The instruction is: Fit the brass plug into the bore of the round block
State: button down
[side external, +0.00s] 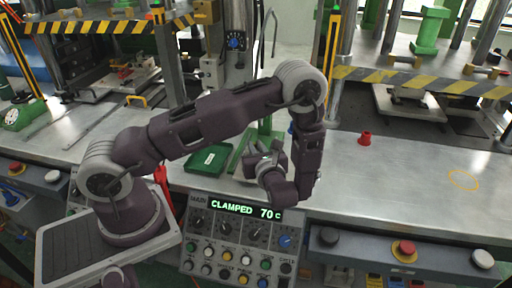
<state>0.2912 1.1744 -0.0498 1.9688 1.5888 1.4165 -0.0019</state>
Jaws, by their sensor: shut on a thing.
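My gripper (258,163) is low over the bench, between the green tray and the control panel, at the end of my folded wrist. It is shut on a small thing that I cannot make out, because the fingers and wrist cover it. I cannot pick out the brass plug anywhere in the side external view. I cannot pick out the round block or its bore with certainty either; my forearm and wrist hide part of the bench there.
A green tray (190,170) lies left of my gripper. A control panel (236,243) reading "CLAMPED 70 C" stands in front. A small red piece (365,138) sits on the metal bench (400,205); the bench's right side is mostly clear, with a yellow outline. Press posts stand behind.

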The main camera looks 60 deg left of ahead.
jog(key=shift+f, duration=0.1)
jog(key=c, duration=1.5)
grip_release()
jog(key=shift+o, duration=0.2)
